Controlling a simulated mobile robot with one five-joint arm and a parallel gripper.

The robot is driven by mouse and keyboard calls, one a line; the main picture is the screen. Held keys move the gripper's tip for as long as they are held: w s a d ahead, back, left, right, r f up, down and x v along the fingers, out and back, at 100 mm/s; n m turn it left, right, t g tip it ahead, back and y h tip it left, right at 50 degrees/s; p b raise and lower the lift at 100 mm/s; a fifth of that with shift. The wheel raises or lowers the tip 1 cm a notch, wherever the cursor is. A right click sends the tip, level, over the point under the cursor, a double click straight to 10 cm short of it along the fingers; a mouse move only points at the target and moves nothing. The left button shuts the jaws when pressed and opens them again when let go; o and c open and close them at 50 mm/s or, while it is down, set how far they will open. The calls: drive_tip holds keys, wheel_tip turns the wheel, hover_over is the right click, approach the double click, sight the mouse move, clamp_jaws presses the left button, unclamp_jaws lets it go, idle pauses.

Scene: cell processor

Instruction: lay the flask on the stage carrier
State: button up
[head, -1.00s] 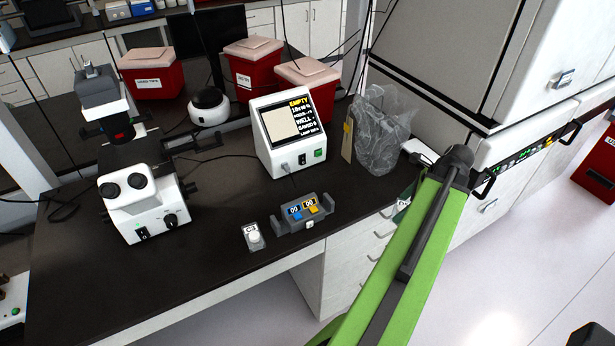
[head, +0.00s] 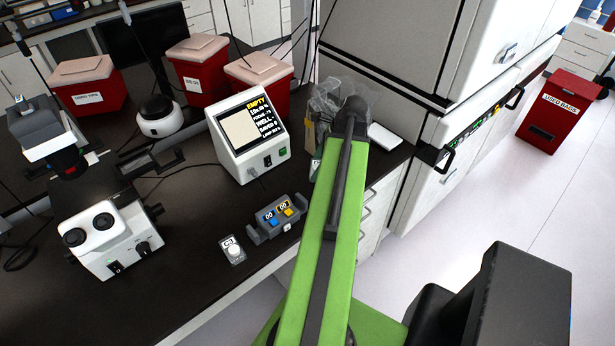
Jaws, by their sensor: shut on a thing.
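The white and dark grey microscope (head: 108,240) stands at the left of the black bench. A dark bracket, which looks like the stage carrier (head: 150,161), juts to the right from behind its eyepieces, with no flask visible on it. My green arm reaches forward from the lower middle, and its dark wrist end is over the right end of the bench. My gripper is hidden behind that wrist. A small grey-green piece shows just left of the wrist, but I cannot tell what it is. I cannot make out the flask.
A screen unit (head: 250,138) reading EMPTY, a grey control box (head: 278,217) and a small white knob unit (head: 232,250) stand mid-bench. Red bins (head: 85,85) and a clear bag (head: 340,95) are behind. A tall white cabinet (head: 395,70) borders the right.

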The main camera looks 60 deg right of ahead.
drive_tip(key=w+r+p, duration=0.1)
drive_tip(key=w+r, duration=0.2)
drive_tip(key=w, duration=0.1)
wheel_tip(320, 180, down, 11)
drive_tip(key=b, duration=1)
drive_tip(key=shift+r, duration=0.25)
drive_tip(key=shift+f, duration=0.15)
drive_tip(key=o, duration=2)
